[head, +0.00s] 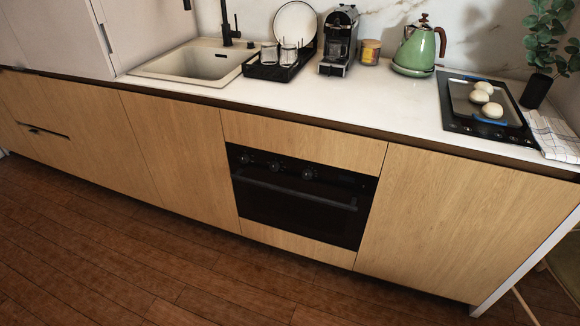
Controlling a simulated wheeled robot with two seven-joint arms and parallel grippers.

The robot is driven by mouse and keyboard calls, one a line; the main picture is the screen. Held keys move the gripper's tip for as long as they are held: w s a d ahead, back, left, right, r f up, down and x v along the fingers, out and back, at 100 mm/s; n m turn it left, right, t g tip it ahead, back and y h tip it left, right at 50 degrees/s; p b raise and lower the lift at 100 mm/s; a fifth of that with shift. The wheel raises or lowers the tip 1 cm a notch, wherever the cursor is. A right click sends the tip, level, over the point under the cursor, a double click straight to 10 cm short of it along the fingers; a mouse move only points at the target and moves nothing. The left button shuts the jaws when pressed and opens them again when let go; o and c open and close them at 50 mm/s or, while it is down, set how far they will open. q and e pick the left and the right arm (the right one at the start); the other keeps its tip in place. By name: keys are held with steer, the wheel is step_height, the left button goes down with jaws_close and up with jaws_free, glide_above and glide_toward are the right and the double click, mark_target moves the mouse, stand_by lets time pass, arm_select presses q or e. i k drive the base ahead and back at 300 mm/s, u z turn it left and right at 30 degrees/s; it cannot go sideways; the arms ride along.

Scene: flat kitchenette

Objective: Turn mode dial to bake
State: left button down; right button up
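A black built-in oven (300,203) sits in the wooden cabinet front below the counter, right of centre in the head view. Its door is closed. A long horizontal handle (295,193) runs across the door. Three round knobs sit on the panel above the handle: a left knob (246,158), a middle knob (275,166) and a right knob (307,174). Their markings are too small to read, so I cannot tell which is the mode dial or where it points. Neither of my grippers shows in this view.
The wooden floor (150,250) before the oven is clear. On the counter (300,100) stand a dish rack (262,72), coffee machine (339,42), green kettle (415,50) and a tray with buns (462,95) on a black hob. A chair (565,262) stands at the lower right.

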mark_target(244, 158)
steer(key=u, duration=0.65)
steer(key=k, duration=0.9)
steer(key=u, duration=3.25)
steer(key=i, duration=0.1)
steer(key=z, duration=1.95)
steer(key=i, duration=2.3)
steer(key=z, duration=1.05)
steer(key=i, duration=1.65)
steer(key=z, duration=1.85)
steer(key=i, duration=0.6)
steer(key=z, duration=0.45)
